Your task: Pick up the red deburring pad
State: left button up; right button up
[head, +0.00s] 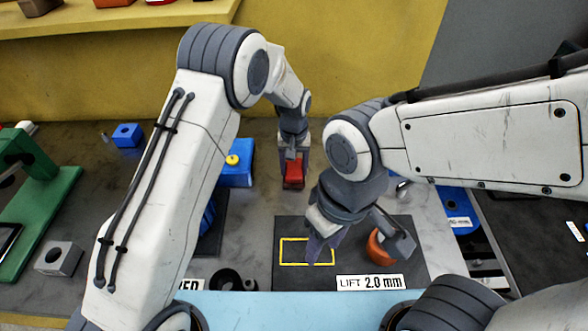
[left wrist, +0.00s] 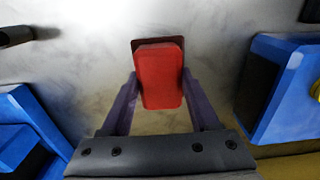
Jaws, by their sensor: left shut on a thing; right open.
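The red deburring pad (head: 293,173) is in the middle of the head view, at the far part of the grey table. My left gripper (head: 293,158) points down and is shut on it. In the left wrist view the pad (left wrist: 158,78) sits between the two purple fingers (left wrist: 158,90), with a dark edge at its far end. I cannot tell whether it touches the table. My right gripper (head: 360,250) is open above the dark mat (head: 300,278), near an orange round part (head: 378,247).
A blue block with a yellow knob (head: 235,168) stands left of the pad, and a blue bin (head: 458,208) lies to the right. A green stand (head: 40,210) and a grey block (head: 58,258) are at the left.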

aim_at(298, 167)
pick_arm(q)
jog(key=r, duration=0.2)
jog(key=d+r+b, duration=0.1)
jog(key=r, duration=0.1)
jog(key=shift+d+r, duration=0.1)
jog(key=shift+r, duration=0.1)
jog(key=s+d+r+b, duration=0.2)
jog(key=d+r, duration=0.4)
jog(key=d, duration=0.4)
jog(key=shift+d+r, duration=0.15)
jog(key=shift+r, duration=0.05)
